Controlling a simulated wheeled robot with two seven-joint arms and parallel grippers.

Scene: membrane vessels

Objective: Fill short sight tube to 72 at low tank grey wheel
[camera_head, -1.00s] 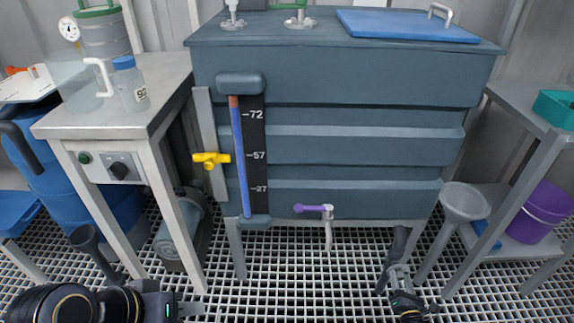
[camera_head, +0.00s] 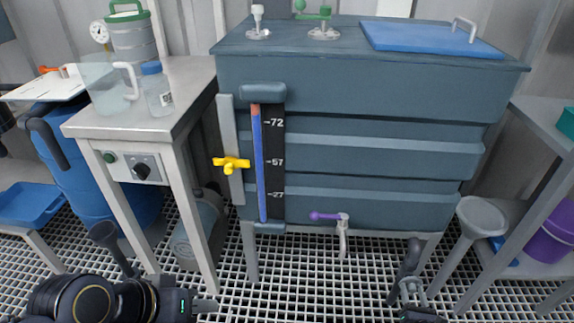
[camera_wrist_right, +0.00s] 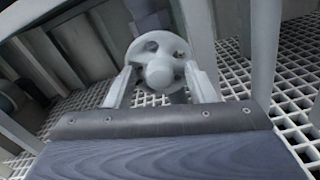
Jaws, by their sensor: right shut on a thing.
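The grey tank (camera_head: 350,145) stands in the middle of the head view. The tube is blue up to just above the 72 mark, with a short reddish part on top. In the right wrist view, a grey wheel (camera_wrist_right: 160,72) with a round hub sits between the fingers of my right gripper (camera_wrist_right: 163,88), which is shut on it. In the head view this gripper (camera_head: 412,290) is low at the right. My left gripper (camera_head: 207,305) is low at the left, its opening unclear.
A yellow handle (camera_head: 231,164) and a purple-handled tap (camera_head: 330,217) are on the tank's front. A bench (camera_head: 190,85) with a jug and bottle stands left. A grey funnel (camera_head: 482,217) and a side table (camera_head: 545,125) stand right. Grating (camera_head: 320,285) covers the floor.

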